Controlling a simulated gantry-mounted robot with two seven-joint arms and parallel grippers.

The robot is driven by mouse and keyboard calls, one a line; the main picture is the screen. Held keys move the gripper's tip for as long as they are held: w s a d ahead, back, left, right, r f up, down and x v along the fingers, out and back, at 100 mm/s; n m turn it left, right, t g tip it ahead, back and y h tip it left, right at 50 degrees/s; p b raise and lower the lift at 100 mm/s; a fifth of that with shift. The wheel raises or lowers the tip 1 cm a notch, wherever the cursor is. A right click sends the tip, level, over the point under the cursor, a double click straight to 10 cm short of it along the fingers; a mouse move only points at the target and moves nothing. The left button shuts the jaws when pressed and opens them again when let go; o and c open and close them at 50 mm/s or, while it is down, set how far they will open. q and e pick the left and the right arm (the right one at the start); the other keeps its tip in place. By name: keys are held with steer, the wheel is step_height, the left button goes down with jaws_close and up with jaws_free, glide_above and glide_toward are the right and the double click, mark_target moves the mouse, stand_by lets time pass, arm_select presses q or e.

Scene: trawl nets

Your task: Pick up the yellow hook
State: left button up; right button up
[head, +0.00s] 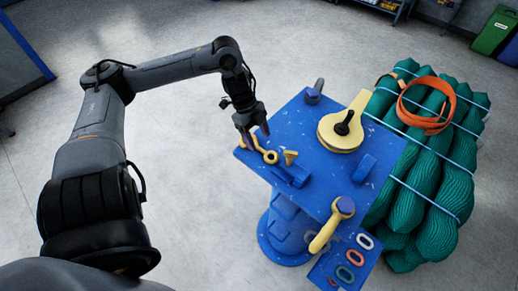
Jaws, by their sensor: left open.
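A yellow hook (270,157) lies at the left corner of the blue work table (309,123), its ring end toward the table's middle. My left gripper (257,136) comes in from the upper left and points down over the hook's left part, which it partly hides. The gripper looks open, its fingertips close to the hook. Whether the fingers touch the hook cannot be told. A second yellow piece, small and angular (290,157), stands just right of the hook. A larger yellow-handled piece (326,233) hangs at the table's front corner. My right gripper is not in view.
A round yellow pulley block (340,131) sits at the table's back right. A blue block (364,168) stands near the right edge. Colored rings (355,257) lie on a lower blue shelf. Green net bundles (428,185) with an orange strap (426,119) lie right of the table.

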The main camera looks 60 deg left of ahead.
mark_target(263, 150)
arm_select(q)
steer(key=shift+w+f, duration=0.2)
steer(key=shift+f, duration=0.45)
steer(key=b+x, duration=0.2)
steer(key=x, duration=0.1)
steer(key=shift+a+f, duration=0.1)
steer(key=shift+a, duration=0.2)
steer(key=shift+w+d+f+b, duration=0.1)
steer(key=shift+d+f+b, duration=0.3)
steer(key=shift+b, duration=0.45)
steer(key=c, duration=0.6)
steer(key=shift+a, duration=0.1)
jaws_close()
steer(key=shift+f, duration=0.1)
